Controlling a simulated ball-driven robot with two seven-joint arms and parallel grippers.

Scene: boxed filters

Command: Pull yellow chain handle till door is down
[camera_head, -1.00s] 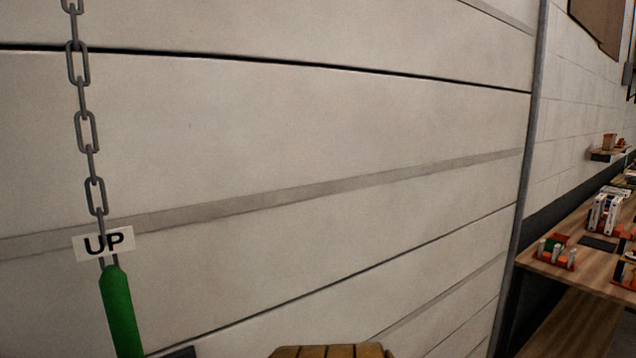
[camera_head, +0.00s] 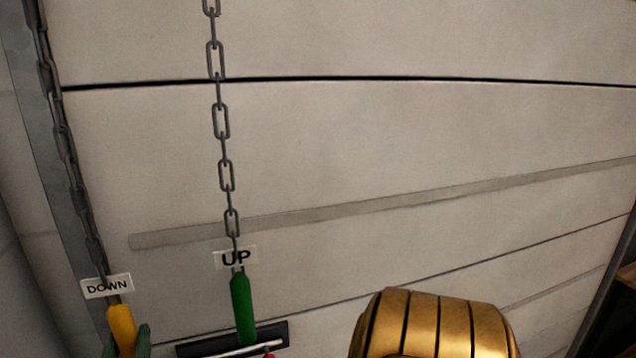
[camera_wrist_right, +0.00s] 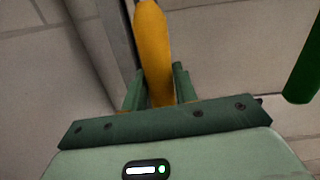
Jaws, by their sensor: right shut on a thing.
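The yellow chain handle (camera_head: 122,326) hangs at the lower left in the head view, under a chain (camera_head: 71,160) with a "DOWN" label (camera_head: 106,286). My right gripper (camera_head: 127,344) has its green fingers on both sides of this handle and is shut on it. In the right wrist view the yellow handle (camera_wrist_right: 155,45) rises from between the fingers (camera_wrist_right: 157,85). The pale panelled door (camera_head: 400,150) fills most of the head view; its bottom edge is out of view. My left gripper is not in view.
A green handle (camera_head: 243,310) with an "UP" label (camera_head: 236,258) hangs on a second chain (camera_head: 221,120) to the right of the yellow one. It also shows in the right wrist view (camera_wrist_right: 302,75). A dark plate (camera_head: 190,350) with a light bar is below it.

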